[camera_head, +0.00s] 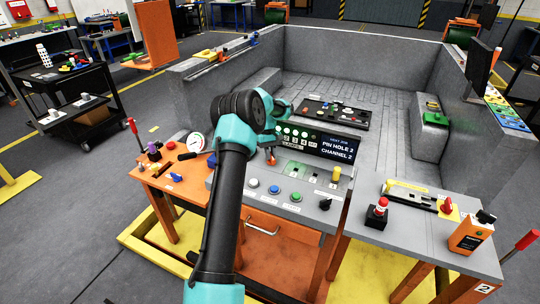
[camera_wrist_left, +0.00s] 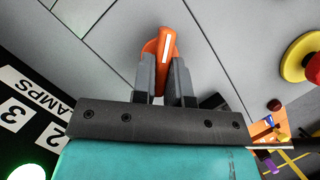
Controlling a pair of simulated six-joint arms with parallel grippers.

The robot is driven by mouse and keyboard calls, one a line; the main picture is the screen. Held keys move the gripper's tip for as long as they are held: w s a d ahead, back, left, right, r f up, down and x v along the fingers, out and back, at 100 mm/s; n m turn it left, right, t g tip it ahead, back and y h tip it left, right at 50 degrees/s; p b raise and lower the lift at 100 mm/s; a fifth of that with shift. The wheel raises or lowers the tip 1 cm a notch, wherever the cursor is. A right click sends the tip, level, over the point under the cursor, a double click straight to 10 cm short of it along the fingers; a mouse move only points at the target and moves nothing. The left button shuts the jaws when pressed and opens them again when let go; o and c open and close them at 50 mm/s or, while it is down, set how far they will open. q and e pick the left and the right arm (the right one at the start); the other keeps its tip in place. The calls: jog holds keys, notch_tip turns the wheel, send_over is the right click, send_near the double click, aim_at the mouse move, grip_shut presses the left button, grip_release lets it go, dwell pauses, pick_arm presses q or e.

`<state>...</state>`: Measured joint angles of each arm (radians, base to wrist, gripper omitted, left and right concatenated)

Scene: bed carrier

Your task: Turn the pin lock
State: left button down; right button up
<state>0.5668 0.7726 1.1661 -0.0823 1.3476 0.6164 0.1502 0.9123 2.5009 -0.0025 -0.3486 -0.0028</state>
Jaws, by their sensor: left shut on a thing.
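An orange lever with a white stripe (camera_wrist_left: 165,48), which looks like the pin lock, stands between the fingers of my left gripper (camera_wrist_left: 163,80) in the left wrist view. The gripper is shut on it, and its upper part shows past the fingertips. In the head view, the orange piece (camera_head: 270,157) is small, just below my left gripper (camera_head: 269,146), at the back of the grey console (camera_head: 262,207). My left arm hides the console's left part. My right gripper is not in view.
A dark display reading "PIN HOLE 2 CHANNEL 2" (camera_head: 336,146) stands behind the console. Coloured buttons (camera_head: 274,189) and a black knob (camera_head: 325,203) lie in front. A red-and-black button (camera_head: 377,213) and an orange box (camera_head: 470,234) are at the right.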

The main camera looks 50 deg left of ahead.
pick_arm(q)
jog(key=m, duration=0.1)
jog(key=m+g+y, duration=0.1)
jog(key=m, duration=0.2)
jog(key=shift+w+d+m, duration=0.15)
jog(key=shift+w+m, duration=0.1)
jog(key=shift+m, duration=0.05)
jog(key=m+g+y, duration=0.1)
jog(key=m, duration=0.2)
jog(key=shift+d+m, duration=0.15)
jog(key=shift+m, duration=0.15)
jog(key=shift+y, duration=0.3)
jog(key=c, duration=1.1)
grip_release()
jog(key=shift+c, duration=0.2)
jog(key=shift+w+r, duration=0.1)
jog(key=v, duration=1.7)
